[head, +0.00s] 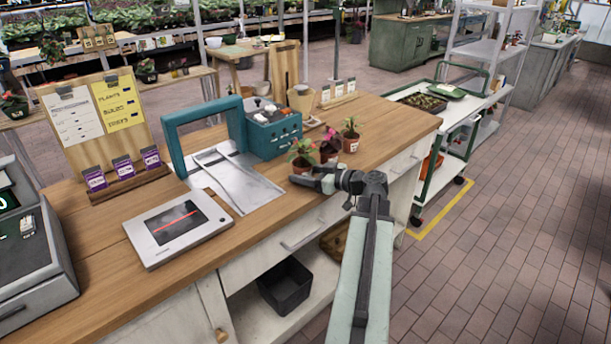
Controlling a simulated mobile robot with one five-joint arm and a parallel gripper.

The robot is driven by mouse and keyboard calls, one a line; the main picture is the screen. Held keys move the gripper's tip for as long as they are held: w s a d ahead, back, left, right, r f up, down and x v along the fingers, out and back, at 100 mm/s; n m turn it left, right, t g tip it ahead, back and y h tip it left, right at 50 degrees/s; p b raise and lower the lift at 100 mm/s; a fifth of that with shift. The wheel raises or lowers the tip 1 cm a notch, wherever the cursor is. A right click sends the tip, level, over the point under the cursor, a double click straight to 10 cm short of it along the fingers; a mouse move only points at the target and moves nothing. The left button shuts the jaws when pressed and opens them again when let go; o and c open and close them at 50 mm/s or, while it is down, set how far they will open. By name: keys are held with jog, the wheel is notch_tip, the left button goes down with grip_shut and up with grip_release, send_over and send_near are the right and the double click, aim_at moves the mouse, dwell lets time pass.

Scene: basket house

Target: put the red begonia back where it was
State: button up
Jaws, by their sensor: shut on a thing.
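Three small potted plants stand in a row near the front edge of the wooden counter (385,125). The nearest, a leafy green plant with reddish blooms in a terracotta pot (302,156), looks like the red begonia, though it is small in the picture. My gripper (306,175) reaches over the counter's front edge and is shut on this pot, low down. I cannot tell whether the pot touches the counter. A plant with dark reddish leaves (330,146) is just behind it, and a third plant in a labelled terracotta pot (350,135) stands to the right.
A teal crate (272,132) and a teal frame with papers (235,182) lie left of the plants. A white tablet (178,226) and a sign board (105,115) are farther left. A green-framed cart (450,125) stands beyond the counter's right end. The counter right of the pots is clear.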

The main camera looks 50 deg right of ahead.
jog(key=o, duration=1.5)
jog(key=shift+f, duration=0.1)
jog(key=shift+r, duration=0.25)
jog(key=p+v, duration=0.2)
jog(key=v, duration=1)
jog(key=shift+p, duration=0.35)
